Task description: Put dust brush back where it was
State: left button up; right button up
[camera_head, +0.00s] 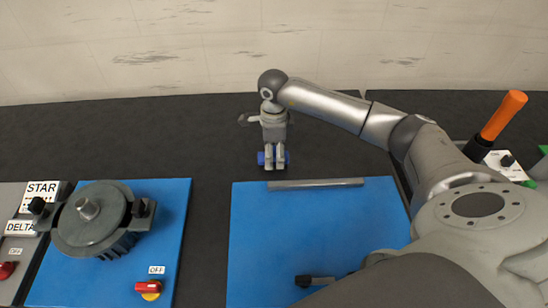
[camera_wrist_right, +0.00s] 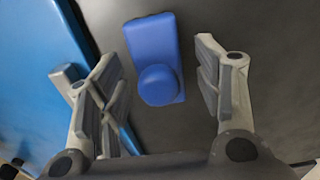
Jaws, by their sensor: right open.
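A blue block with a round knob on top, which looks like the dust brush (camera_head: 281,159), lies on the dark table just beyond the right blue panel. It also shows whole in the right wrist view (camera_wrist_right: 152,52). My right gripper (camera_head: 274,162) points down over it. My left gripper is not in view.
A grey bar (camera_head: 315,184) lies along the far edge of the right blue panel (camera_head: 290,235). A motor-like round part (camera_head: 92,219) and red switch (camera_head: 148,287) sit on the left panel. An orange handle (camera_head: 504,115) stands at right. The back table is clear.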

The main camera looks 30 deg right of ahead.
aim_at(274, 148)
notch_tip(274, 148, up, 10)
jog(key=shift+f+b, duration=0.1)
jog(key=shift+b, duration=1)
jog(key=shift+s, duration=0.1)
